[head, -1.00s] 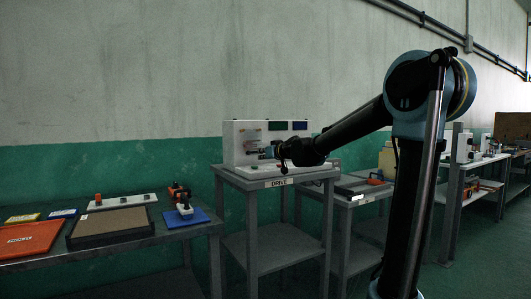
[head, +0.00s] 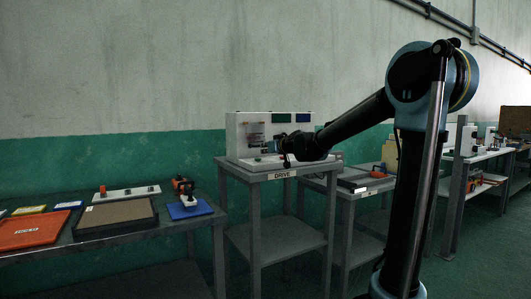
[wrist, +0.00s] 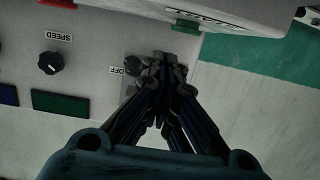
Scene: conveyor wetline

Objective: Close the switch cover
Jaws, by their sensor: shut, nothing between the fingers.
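A white control panel (head: 240,130) labelled DRIVE stands on a grey stand. In the wrist view its face (wrist: 95,45) appears upside down, with a black SPEED knob (wrist: 50,62) and an OFF label (wrist: 118,70). A small dark round part (wrist: 132,65) on a grey plate sits beside the label, close to my fingers. My gripper (wrist: 170,65) is shut and empty, with its fingertips in front of the panel near OFF. It also shows at the panel in the head view (head: 285,148). I cannot clearly make out the switch cover; my fingers hide part of this area.
A green block (wrist: 60,105) and a blue one (wrist: 8,95) are on the panel face. A bench (head: 120,238) at left holds an orange tray (head: 35,229) and a blue plate (head: 188,209). More stands are at right. The wall is close behind the panel.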

